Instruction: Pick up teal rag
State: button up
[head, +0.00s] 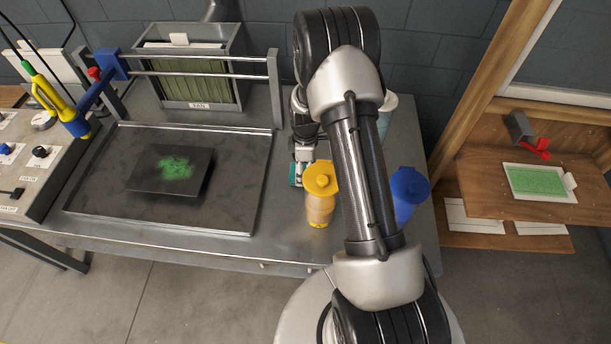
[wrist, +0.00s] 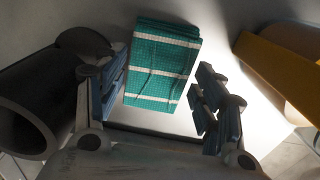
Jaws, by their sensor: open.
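The teal rag (wrist: 162,68) is a folded cloth with white stripes. In the wrist view it lies on the grey surface between and just beyond my gripper's fingers. My gripper (wrist: 160,92) is open, with one finger on each side of the rag and no grip on it. In the head view my gripper (head: 299,166) is low over the right part of the metal table. Only a small teal patch of the rag (head: 292,174) shows there; the rest is hidden by my gripper.
A yellow-capped bottle (head: 319,206) stands close to my gripper; its yellow part shows at right in the wrist view (wrist: 275,65). A blue-topped container (head: 409,186) is behind my arm. A tray (head: 232,205) with a dark green-marked plate (head: 150,180) lies left.

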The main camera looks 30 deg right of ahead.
jog(key=shift+c, duration=0.5)
jog(key=c, duration=0.6)
jog(key=shift+r, duration=0.1)
notch_tip(320, 180, up, 20)
jog(key=p, duration=0.4)
jog(key=shift+p, duration=0.3)
